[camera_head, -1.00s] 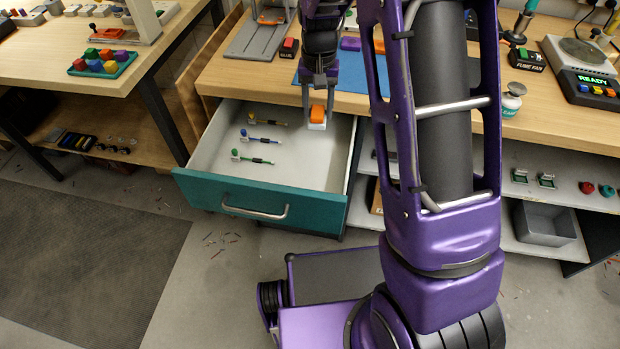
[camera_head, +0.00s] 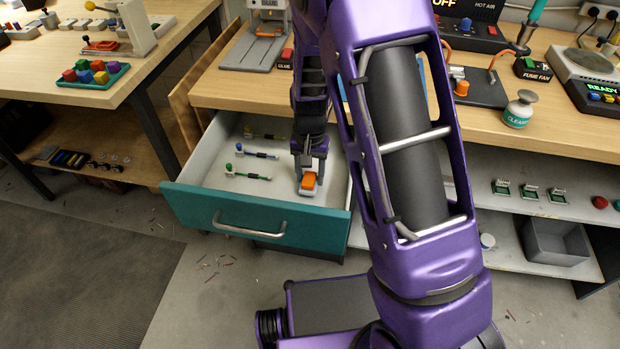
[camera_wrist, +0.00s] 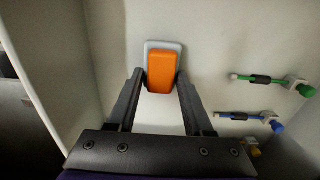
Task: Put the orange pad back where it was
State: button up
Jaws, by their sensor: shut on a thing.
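The orange pad (camera_head: 308,181) with a pale grey plate under it is inside the open teal drawer (camera_head: 190,205), on the right side. My gripper (camera_head: 310,170) points down into the drawer and is shut on the pad. In the wrist view the orange pad (camera_wrist: 161,72) sits between the two fingertips, with the pale plate (camera_wrist: 163,45) showing around its far end. I cannot tell whether the plate touches the drawer floor.
Several pen-like tools lie on the drawer's left side, among them a green-ended one (camera_wrist: 270,80) and a blue-ended one (camera_wrist: 245,116). The drawer floor between them and the pad is clear. The workbench edge (camera_head: 255,103) lies behind the drawer.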

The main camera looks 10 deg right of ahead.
aim_at(310, 174)
jog(key=shift+f, duration=0.55)
jog(key=shift+f, duration=0.2)
jog(key=o, duration=1.2)
jog(key=shift+r, duration=0.15)
notch_tip(310, 174, up, 12)
jog(key=shift+r+p, duration=0.1)
jog(key=shift+p, duration=1.05)
